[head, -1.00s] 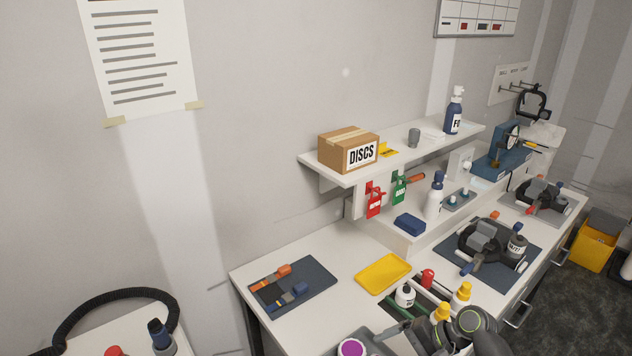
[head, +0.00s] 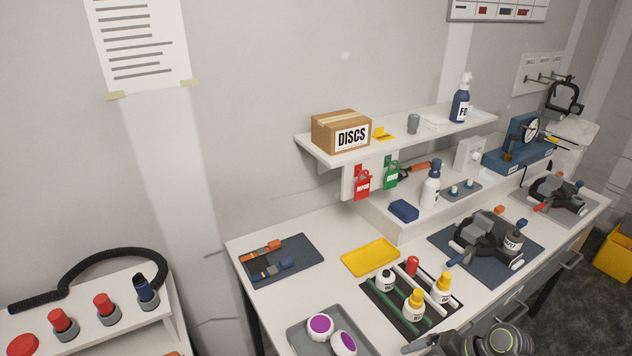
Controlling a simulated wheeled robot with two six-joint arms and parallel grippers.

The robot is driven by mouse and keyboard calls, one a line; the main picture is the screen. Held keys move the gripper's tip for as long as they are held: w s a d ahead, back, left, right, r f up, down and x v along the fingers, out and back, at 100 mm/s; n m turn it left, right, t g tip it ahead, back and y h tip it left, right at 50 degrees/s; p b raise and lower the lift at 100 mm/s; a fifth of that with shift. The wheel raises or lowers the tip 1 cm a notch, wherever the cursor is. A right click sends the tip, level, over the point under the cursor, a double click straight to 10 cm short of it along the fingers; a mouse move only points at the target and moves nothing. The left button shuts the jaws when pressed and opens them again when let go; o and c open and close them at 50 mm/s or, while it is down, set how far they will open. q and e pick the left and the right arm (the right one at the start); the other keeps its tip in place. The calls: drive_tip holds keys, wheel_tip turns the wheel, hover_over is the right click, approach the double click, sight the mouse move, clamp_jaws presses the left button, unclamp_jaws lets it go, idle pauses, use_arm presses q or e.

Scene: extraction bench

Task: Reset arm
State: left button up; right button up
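My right arm (head: 490,341) shows at the bottom edge, right of centre, as a grey and black link with green rings. It is in front of the near edge of the bench. A dark part at its left end reaches toward the grey tray, but the fingertips are not clear, so I cannot tell if that gripper is open or shut. I see nothing held there. My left gripper is not in view.
A shelf (head: 310,150) holds a DISCS box (head: 341,132). A side table (head: 125,323) stands left.

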drive_tip(key=s+d+f+n+h, duration=0.15)
drive_tip(key=s+n+h, duration=0.25)
drive_tip(key=s, duration=0.8)
drive_tip(key=s+d+r+n+t+h, duration=0.1)
drive_tip(key=s+d+r+n+h, duration=0.35)
drive_tip(key=s, duration=0.65)
wheel_tip(320, 180, down, 32)
drive_tip(key=d+m+g+b, duration=0.1)
drive_tip(key=d+m+b, duration=0.1)
drive_tip(key=b, duration=0.6)
use_arm(q)
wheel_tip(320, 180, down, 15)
drive_tip(key=b, duration=0.6)
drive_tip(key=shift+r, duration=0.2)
use_arm(e)
drive_tip(key=s+a+f, duration=0.1)
drive_tip(key=s+f, duration=0.6)
drive_tip(key=f, duration=0.3)
drive_tip(key=s+f+g, duration=0.1)
drive_tip(key=s+f, duration=0.7)
drive_tip(key=f, duration=0.3)
drive_tip(key=shift+s+a+f, duration=0.15)
drive_tip(key=shift+s+a, duration=0.05)
drive_tip(key=shift+a, duration=0.2)
